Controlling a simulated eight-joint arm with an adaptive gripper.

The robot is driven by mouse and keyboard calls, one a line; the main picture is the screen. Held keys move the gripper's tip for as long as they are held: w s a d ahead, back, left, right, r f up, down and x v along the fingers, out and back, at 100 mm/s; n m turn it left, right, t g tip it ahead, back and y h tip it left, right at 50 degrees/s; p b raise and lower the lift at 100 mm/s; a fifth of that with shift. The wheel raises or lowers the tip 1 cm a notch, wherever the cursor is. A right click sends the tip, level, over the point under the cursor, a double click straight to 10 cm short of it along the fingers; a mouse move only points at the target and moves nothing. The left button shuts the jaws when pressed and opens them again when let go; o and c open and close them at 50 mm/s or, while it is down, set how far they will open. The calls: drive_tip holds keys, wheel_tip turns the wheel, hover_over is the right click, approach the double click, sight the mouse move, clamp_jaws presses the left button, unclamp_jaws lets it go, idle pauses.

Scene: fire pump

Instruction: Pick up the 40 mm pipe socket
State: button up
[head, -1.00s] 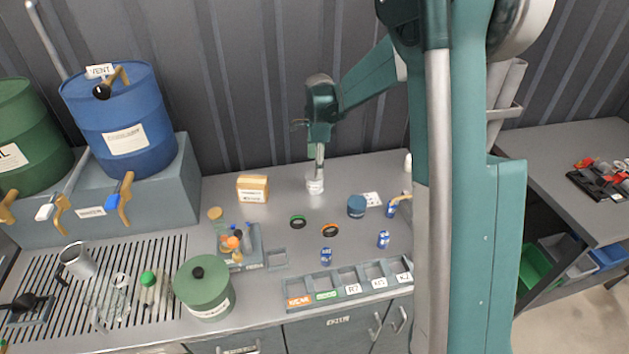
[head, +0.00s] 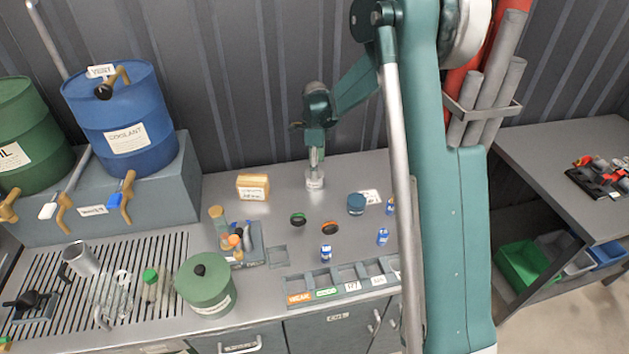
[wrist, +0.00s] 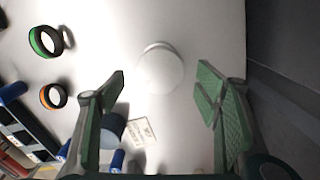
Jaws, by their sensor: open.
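A short white cylinder (head: 314,183) with a label stands upright on the grey worktop, near the back wall. I cannot read the label; it is the likeliest pipe socket. In the wrist view it shows from above as a pale round shape (wrist: 161,68). My gripper (head: 315,166) points down just above it in the head view. In the wrist view my gripper (wrist: 162,88) is open, with one green-padded finger on each side of the picture and the white piece between and slightly beyond the fingertips. Nothing is held.
A green ring (head: 298,219), an orange ring (head: 329,228) and a dark blue jar (head: 356,204) stand in front. A tan box (head: 252,187) is to the left. A compartment tray (head: 340,283) lines the front edge. The corrugated wall (head: 250,100) is close behind.

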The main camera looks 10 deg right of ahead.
drive_tip(key=shift+f, duration=0.9)
drive_tip(key=shift+f, duration=2.65)
drive_tip(key=c, duration=1.2)
drive_tip(key=shift+r, duration=0.15)
drive_tip(key=shift+r, duration=4.9)
